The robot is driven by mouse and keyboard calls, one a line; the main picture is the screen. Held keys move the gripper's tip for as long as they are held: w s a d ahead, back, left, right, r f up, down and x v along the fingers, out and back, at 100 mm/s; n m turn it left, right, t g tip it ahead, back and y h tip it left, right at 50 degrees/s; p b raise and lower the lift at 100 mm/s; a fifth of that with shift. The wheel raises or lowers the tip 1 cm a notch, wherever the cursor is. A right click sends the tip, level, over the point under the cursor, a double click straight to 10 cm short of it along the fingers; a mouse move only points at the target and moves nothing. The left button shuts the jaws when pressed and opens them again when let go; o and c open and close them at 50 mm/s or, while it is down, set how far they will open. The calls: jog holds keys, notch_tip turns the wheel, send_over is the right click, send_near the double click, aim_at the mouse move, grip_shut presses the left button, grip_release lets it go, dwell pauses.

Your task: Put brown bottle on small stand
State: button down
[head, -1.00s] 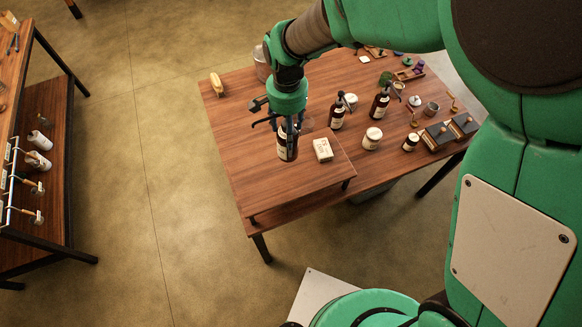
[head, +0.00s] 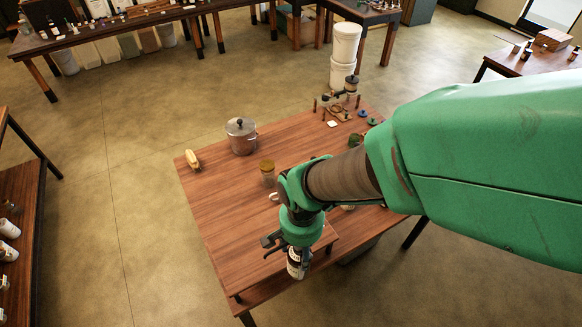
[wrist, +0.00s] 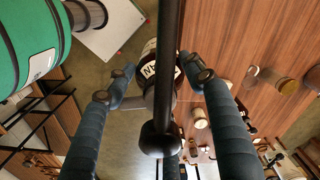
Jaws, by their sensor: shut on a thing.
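My gripper (head: 293,246) points down and is shut on the brown bottle (head: 297,262), a dark bottle with a pale label. The bottle hangs upright and overlaps the front edge of the small stand (head: 248,277), a low wooden platform at the table's near end. I cannot tell how high above it the bottle is. In the wrist view the fingers (wrist: 158,78) reach to either side of the bottle (wrist: 150,72), and its label shows between them. A dark rod crosses the middle of that view and hides part of the bottle.
The wooden table (head: 205,190) holds a metal pot (head: 241,136), a yellow object (head: 192,159) and a lidded jar (head: 267,172). My arm hides the table's right part. White buckets (head: 344,55) stand behind.

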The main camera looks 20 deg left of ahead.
jog(key=shift+f, duration=2.45)
jog(key=w+a+f+p, duration=0.1)
jog(key=w+a, duration=0.9)
jog(key=w, duration=0.2)
jog(key=shift+w+a+f+p, duration=0.15)
jog(key=shift+w+f+p, duration=0.1)
jog(key=shift+p, duration=0.15)
jog(key=shift+f, duration=0.1)
jog(key=shift+f, duration=1.8)
jog(key=c, duration=0.7)
grip_release()
jog(key=shift+p, duration=0.3)
jog(key=shift+r+b, duration=0.55)
jog(key=shift+r, duration=5.6)
